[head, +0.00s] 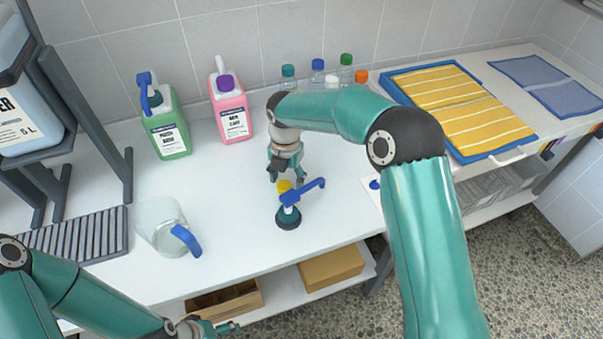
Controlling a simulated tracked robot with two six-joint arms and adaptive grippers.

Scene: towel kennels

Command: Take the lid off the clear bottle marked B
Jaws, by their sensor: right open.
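Several small bottles stand along the back wall, partly hidden behind my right arm. Their lids are teal (288,70), blue (317,64), green (346,59) and orange (361,76). I cannot read any letter on them, so I cannot tell which is marked B. My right gripper (286,179) is open and points down over the counter, in front of these bottles. A yellow cap (284,186) shows just below its fingers; what it belongs to is mostly hidden. My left gripper (222,329) is low at the bottom edge, beyond the counter's front, partly out of view.
A blue-handled pump on a dark round base (288,218) stands close in front of the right gripper. A clear jug (161,226), green jug (168,127) and pink jug (230,111) stand left. A blue tray (491,158) with yellow towels lies right.

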